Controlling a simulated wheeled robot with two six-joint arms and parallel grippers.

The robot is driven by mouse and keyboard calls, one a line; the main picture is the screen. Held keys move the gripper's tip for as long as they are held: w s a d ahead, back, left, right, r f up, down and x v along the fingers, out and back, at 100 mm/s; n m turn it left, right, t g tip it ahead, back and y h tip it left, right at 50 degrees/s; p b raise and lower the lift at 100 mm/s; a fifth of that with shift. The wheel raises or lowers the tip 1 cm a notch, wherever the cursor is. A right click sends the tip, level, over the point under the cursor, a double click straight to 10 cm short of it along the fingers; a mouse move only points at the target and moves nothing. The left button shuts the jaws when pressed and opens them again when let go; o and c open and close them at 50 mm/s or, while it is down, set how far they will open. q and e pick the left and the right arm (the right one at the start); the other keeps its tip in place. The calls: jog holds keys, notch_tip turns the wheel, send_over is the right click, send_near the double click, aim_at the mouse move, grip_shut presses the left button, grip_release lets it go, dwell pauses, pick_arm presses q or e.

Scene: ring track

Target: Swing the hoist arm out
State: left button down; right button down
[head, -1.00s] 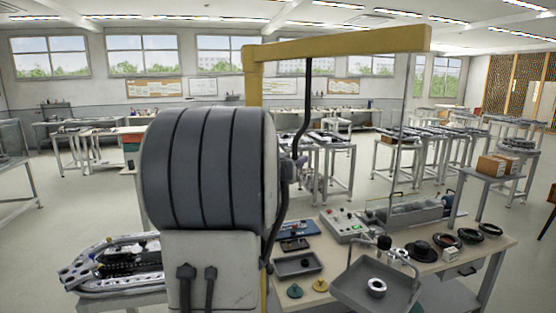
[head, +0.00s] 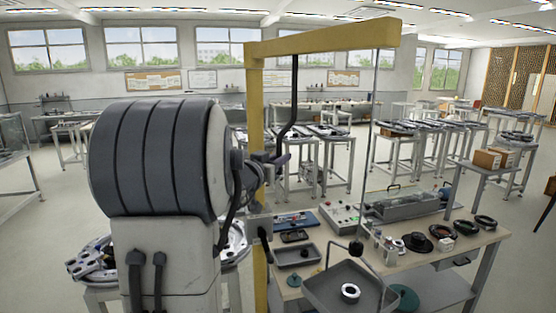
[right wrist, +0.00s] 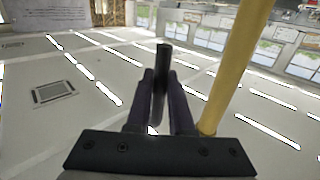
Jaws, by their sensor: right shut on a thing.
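The hoist is yellow, with an upright post (head: 254,120) and a long beam (head: 335,40) reaching right from its top. A dark bent handle (head: 295,90) hangs from the beam near the post. My right gripper (head: 280,159) is at the handle's lower end. In the right wrist view its purple fingers (right wrist: 160,100) are shut on the dark handle (right wrist: 162,58), with a yellow hoist part (right wrist: 238,60) alongside at right. My left gripper is not in view.
A workbench (head: 470,240) stands behind the tray, with a control box (head: 340,217), a shallow grey tray (head: 297,255), a black hat-shaped part (head: 417,243) and several rings. A green disc (head: 404,297) lies right of the hanging tray.

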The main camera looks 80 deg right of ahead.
jog(key=shift+s+a, duration=0.1)
jog(key=shift+s, duration=0.25)
dwell(0.6)
jog(key=c, duration=0.8)
grip_release()
jog(key=shift+a+r, duration=0.1)
jog(key=b+v, duration=0.3)
jog(key=v, duration=0.7)
jog(key=shift+a, duration=0.2)
